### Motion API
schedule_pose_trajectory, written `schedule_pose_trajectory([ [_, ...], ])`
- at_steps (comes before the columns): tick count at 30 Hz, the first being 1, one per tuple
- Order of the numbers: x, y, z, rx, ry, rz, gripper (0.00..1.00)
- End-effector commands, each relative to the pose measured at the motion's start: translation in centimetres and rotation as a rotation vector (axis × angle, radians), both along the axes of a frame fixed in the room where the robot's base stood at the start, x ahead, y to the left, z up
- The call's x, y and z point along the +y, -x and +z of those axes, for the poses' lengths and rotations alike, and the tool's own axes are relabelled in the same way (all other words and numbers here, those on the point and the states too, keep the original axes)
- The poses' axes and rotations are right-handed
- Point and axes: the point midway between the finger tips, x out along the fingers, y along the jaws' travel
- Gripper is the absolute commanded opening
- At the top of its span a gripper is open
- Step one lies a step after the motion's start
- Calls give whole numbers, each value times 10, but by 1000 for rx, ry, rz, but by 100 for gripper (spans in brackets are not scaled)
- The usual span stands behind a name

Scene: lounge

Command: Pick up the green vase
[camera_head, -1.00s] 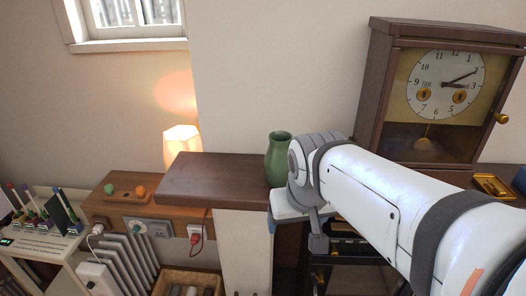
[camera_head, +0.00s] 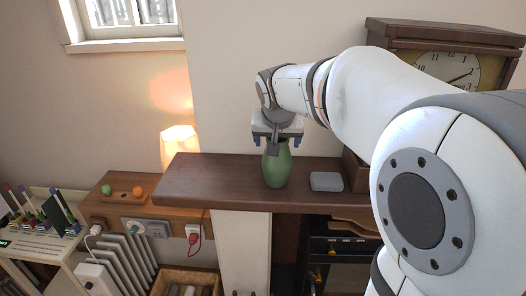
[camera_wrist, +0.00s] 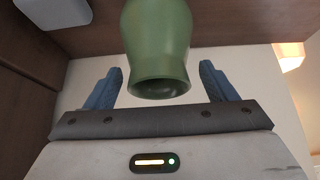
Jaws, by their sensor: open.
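The green vase (camera_head: 277,168) stands upright on the dark wooden shelf (camera_head: 220,183). In the wrist view the vase (camera_wrist: 158,40) shows with its open mouth towards my gripper. My gripper (camera_head: 277,143) is above the vase and points down at it. In the wrist view, its two blue fingers (camera_wrist: 160,85) are apart, one on each side of the vase's mouth, with a gap on both sides. My gripper is open and holds nothing. The vase's rim is partly hidden by my gripper in the head view.
A small grey square object (camera_head: 326,181) lies on the shelf right of the vase. A wooden clock (camera_head: 447,62) stands further right, partly hidden by my arm. A lit lamp (camera_head: 180,146) is left of the shelf. The shelf's left end is clear.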

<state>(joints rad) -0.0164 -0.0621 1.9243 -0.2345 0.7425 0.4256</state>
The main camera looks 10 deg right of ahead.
Motion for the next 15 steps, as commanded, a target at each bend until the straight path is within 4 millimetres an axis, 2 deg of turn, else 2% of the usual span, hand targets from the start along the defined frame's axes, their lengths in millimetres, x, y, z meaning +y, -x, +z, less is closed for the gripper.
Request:
schedule_pose_trajectory([
  [4, -3, -8, -13, 2, 0, -1, 78],
  [11, -3, -9, -15, 0, 1, -1, 78],
  [15, -3, -9, -15, 0, 1, -1, 68],
])
